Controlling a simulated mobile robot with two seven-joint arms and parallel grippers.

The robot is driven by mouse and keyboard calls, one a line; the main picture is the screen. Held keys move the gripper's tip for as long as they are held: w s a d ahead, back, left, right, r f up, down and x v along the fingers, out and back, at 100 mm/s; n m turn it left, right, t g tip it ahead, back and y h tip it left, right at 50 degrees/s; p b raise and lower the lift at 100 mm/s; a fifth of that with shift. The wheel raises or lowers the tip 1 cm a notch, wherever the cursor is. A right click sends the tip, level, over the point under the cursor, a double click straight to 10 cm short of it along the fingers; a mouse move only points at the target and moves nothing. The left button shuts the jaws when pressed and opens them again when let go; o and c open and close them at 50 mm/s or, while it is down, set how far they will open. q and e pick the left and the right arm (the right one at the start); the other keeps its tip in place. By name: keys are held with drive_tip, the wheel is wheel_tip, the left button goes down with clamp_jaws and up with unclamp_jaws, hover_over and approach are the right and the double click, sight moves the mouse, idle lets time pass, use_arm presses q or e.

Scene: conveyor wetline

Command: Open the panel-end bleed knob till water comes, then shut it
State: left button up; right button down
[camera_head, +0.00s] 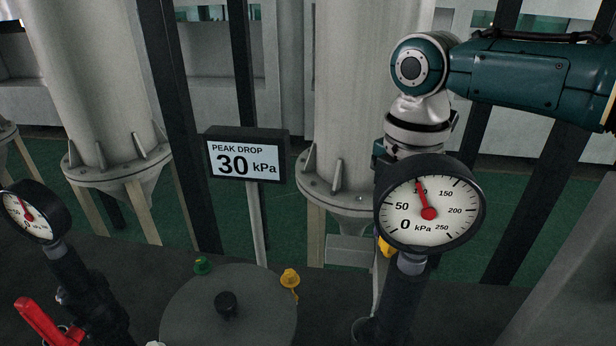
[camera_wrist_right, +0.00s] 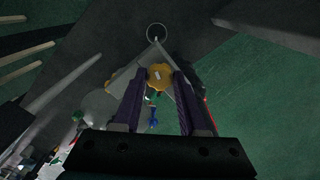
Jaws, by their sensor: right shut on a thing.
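The bleed knob is yellow and lobed; it shows in the right wrist view (camera_wrist_right: 158,77) between the two fingers. In the head view a yellow piece of it (camera_head: 385,247) peeks out behind the right gauge. My right gripper (camera_wrist_right: 159,88) is shut on this knob, a purple-grey finger on either side. In the head view my right arm reaches down behind the gauge, which hides the fingers. I cannot make out any water at the outlet. My left gripper is not in view.
The right gauge (camera_head: 430,212) stands before my right wrist, its needle near 100 kPa. A sign (camera_head: 246,160) reads "PEAK DROP 30 kPa". A grey round lid (camera_head: 230,330) has green, yellow and black caps. A left gauge (camera_head: 30,210) and red lever (camera_head: 45,325) stand left.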

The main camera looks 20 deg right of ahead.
drive_tip(key=shift+n, duration=0.4)
drive_tip(key=shift+c, duration=2.2)
unclamp_jaws()
wheel_tip(320, 180, up, 10)
drive_tip(key=shift+b, duration=0.3)
